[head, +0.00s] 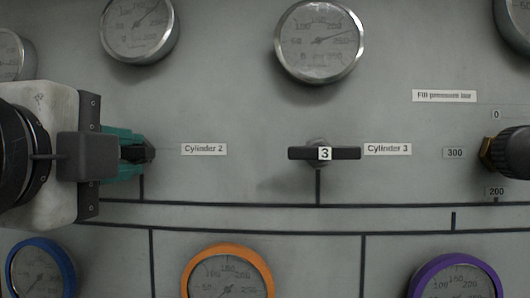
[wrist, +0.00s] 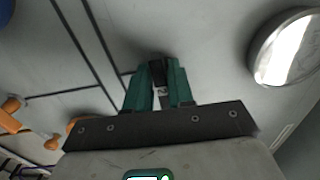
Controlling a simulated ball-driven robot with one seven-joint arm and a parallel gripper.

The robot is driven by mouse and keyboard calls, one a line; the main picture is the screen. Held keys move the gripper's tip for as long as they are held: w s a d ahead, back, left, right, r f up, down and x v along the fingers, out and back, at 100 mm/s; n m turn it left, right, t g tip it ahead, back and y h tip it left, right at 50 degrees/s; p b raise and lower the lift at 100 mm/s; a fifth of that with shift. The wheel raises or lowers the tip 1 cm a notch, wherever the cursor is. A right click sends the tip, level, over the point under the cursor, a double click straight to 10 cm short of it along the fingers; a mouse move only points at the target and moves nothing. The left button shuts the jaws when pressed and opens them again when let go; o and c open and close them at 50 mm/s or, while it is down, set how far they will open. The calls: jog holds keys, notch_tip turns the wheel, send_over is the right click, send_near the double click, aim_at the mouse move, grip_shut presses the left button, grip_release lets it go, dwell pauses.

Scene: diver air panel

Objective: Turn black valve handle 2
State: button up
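Black valve handle 2 is mostly hidden by my gripper in the head view; a dark end of it (head: 148,153) shows at the fingertips, left of the "Cylinder 2" label (head: 204,149). In the wrist view the black handle (wrist: 157,70) sits between the two teal fingers, which press close on both sides. My gripper (head: 135,153) is shut on it, and it also shows in the wrist view (wrist: 160,85). The handle's exact angle is hard to tell.
Round gauges hang above, one at top left (head: 138,27) and one in the middle (head: 319,42). An orange-rimmed gauge (head: 228,250) is below. A black knob (head: 512,152) sticks out at far right.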

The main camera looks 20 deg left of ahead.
jog(key=shift+o, duration=1.3)
jog(key=v, duration=1)
jog(key=shift+s+b, duration=0.35)
jog(key=shift+d, duration=0.15)
